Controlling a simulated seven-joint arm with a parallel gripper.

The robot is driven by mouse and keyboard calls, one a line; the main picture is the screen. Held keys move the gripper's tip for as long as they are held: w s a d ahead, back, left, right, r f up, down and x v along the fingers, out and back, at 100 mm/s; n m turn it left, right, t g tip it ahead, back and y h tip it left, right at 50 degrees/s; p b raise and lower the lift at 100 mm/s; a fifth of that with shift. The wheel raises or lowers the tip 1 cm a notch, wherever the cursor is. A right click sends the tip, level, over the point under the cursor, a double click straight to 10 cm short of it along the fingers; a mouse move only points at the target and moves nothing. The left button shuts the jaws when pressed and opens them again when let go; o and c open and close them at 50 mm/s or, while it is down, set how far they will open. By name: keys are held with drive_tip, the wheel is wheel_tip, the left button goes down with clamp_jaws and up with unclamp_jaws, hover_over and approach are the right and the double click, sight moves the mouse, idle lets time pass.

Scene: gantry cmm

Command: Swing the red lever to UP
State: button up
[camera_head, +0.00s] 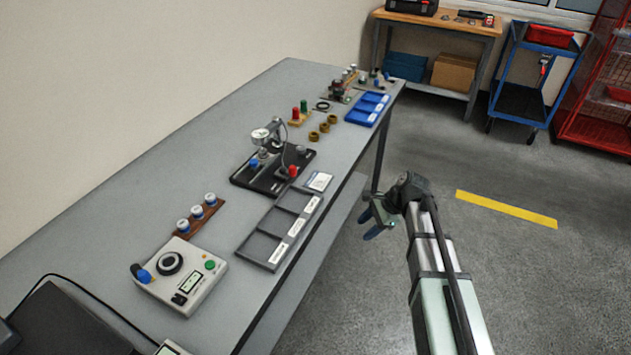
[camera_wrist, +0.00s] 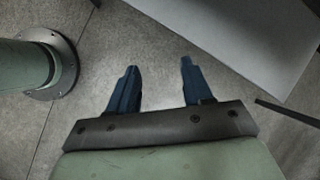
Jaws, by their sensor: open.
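A small red knob (camera_head: 293,171), which looks like the red lever's end, is at the right front of a black-based fixture (camera_head: 246,179) on the grey bench. The lever's arm and any UP mark are too small to make out. A blue knob (camera_head: 254,163) is on the fixture's left side. My gripper (camera_head: 370,216) is off the bench's right edge, over the floor and well apart from the red knob. In the wrist view its two blue fingers (camera_wrist: 159,66) are spread with nothing between them. The lever is not in the wrist view.
A grey compartment tray (camera_head: 240,259) and a white card (camera_head: 319,181) lie near the fixture on the bench (camera_head: 140,215). A control box (camera_head: 207,293) is at the near end. Brass rings (camera_head: 313,136) and a blue tray (camera_head: 384,95) are farther back.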

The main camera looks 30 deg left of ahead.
drive_tip(key=w+a+r+n+y, duration=0.15)
drive_tip(key=w+a+r, duration=0.25)
drive_tip(key=a+r, duration=0.75)
approach(293, 167)
drive_tip(key=w+d, duration=0.3)
drive_tip(key=w, duration=0.2)
drive_tip(key=s+a+f+m, duration=0.1)
drive_tip(key=s+a+f, duration=0.1)
drive_tip(key=a, duration=0.1)
drive_tip(key=s+a+f+m+g, duration=0.1)
drive_tip(key=s+a+f, duration=0.1)
drive_tip(key=a+f, duration=0.1)
drive_tip(key=s+a+f+m+g+y, duration=0.1)
drive_tip(key=s+a+f, duration=0.1)
drive_tip(key=a+f, duration=0.1)
drive_tip(key=shift+s+f+m, duration=0.1)
drive_tip(key=shift+s+m, duration=0.15)
drive_tip(key=shift+m, duration=0.1)
drive_tip(key=shift+d, duration=0.1)
clamp_jaws()
